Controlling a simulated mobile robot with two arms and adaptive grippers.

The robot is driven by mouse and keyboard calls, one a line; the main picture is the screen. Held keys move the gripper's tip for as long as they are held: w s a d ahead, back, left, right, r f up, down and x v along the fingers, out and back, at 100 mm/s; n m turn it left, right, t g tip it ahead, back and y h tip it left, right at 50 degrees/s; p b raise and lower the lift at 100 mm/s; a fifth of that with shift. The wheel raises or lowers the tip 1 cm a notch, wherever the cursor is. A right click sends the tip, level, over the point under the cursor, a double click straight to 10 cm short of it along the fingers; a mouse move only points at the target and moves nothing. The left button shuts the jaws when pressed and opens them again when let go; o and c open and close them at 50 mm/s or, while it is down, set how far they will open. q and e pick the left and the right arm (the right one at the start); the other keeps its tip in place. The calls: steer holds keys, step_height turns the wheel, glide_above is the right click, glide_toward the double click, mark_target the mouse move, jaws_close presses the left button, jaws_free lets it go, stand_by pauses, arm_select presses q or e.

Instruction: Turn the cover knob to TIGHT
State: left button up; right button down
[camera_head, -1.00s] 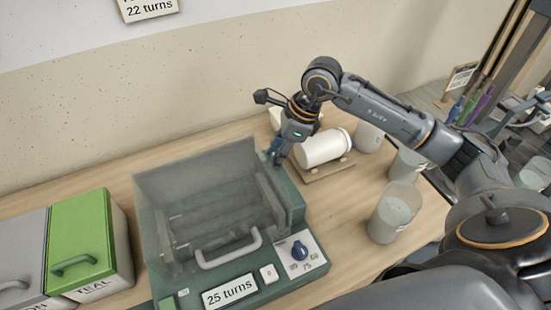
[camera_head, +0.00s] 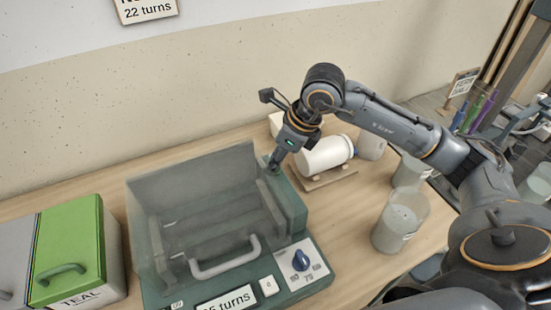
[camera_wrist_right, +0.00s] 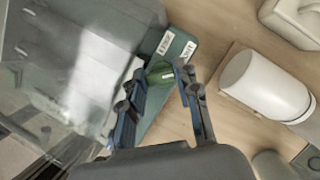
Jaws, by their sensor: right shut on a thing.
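The green cover knob (camera_wrist_right: 159,75) sits on the dark green right-hand side of the machine (camera_wrist_right: 178,52), seen in the right wrist view. Two small white labels lie beside it, and I cannot read them surely. My right gripper (camera_wrist_right: 163,72) is shut on the knob, with a finger on each side. In the head view my right gripper (camera_head: 274,163) reaches down to the machine's back right corner (camera_head: 291,205) and hides the knob. The clear cover (camera_head: 180,185) with a grey handle (camera_head: 228,262) shows there. My left gripper is not in view.
A white jar (camera_head: 325,154) lies on a wooden stand right of the machine. Cloudy tubs (camera_head: 400,222) stand further right. A green TEAL bin (camera_head: 68,250) is at left.

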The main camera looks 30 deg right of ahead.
steer(key=c, duration=1)
jaws_free()
steer(key=shift+o, duration=0.2)
steer(key=v, duration=0.8)
steer(key=shift+d, duration=0.15)
